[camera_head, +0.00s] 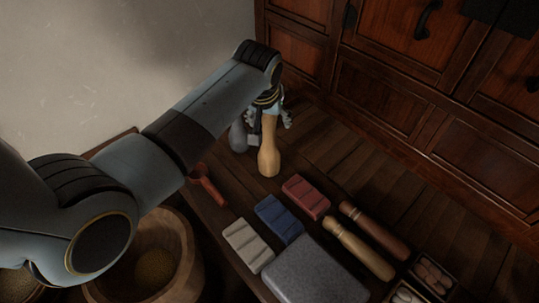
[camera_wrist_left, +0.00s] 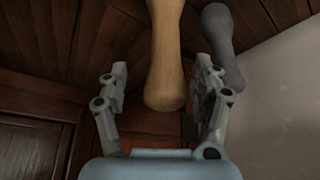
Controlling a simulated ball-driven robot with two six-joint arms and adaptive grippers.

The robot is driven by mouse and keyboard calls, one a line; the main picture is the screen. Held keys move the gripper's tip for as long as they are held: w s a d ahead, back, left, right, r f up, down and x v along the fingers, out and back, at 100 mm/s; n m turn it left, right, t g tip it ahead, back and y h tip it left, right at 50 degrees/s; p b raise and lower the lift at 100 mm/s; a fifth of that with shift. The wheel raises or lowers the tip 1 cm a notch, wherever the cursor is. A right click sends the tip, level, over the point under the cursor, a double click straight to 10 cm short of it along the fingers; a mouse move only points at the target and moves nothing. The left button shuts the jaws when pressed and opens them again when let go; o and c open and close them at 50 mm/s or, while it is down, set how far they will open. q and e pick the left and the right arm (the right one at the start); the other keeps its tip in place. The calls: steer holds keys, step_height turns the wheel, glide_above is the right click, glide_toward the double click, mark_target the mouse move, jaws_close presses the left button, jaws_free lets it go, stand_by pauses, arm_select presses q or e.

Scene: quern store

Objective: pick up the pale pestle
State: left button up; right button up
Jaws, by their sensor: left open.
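In the left wrist view the pale pestle (camera_wrist_left: 165,45) reaches between the two fingers of my left gripper (camera_wrist_left: 160,75). The fingers are open, with gaps on both sides of its rounded end. A grey pestle (camera_head: 238,136) stands just left of it; it also shows in the left wrist view (camera_wrist_left: 222,40), beyond the right finger. My right gripper is not in view.
A red-brown scoop (camera_head: 207,186) lies left of the pestles. Red (camera_head: 306,197), blue (camera_head: 279,219) and pale (camera_head: 248,245) ridged blocks lie nearer, beside a grey slab (camera_head: 315,277) and two wooden rollers (camera_head: 358,250). A wooden tub (camera_head: 187,262) stands lower left. Cabinets (camera_head: 415,100) stand behind.

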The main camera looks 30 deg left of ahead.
mark_target(269, 143)
arm_select(q)
steer(key=x, duration=0.1)
steer(key=b+x, duration=0.1)
steer(key=x, duration=0.2)
steer(key=shift+s+a+f+b, duration=0.2)
steer(key=shift+s+a+b, duration=0.1)
steer(key=shift+b, duration=0.1)
steer(key=shift+w+f, duration=0.2)
steer(key=shift+f, duration=0.05)
steer(key=shift+r, duration=0.1)
steer(key=c, duration=0.5)
jaws_close()
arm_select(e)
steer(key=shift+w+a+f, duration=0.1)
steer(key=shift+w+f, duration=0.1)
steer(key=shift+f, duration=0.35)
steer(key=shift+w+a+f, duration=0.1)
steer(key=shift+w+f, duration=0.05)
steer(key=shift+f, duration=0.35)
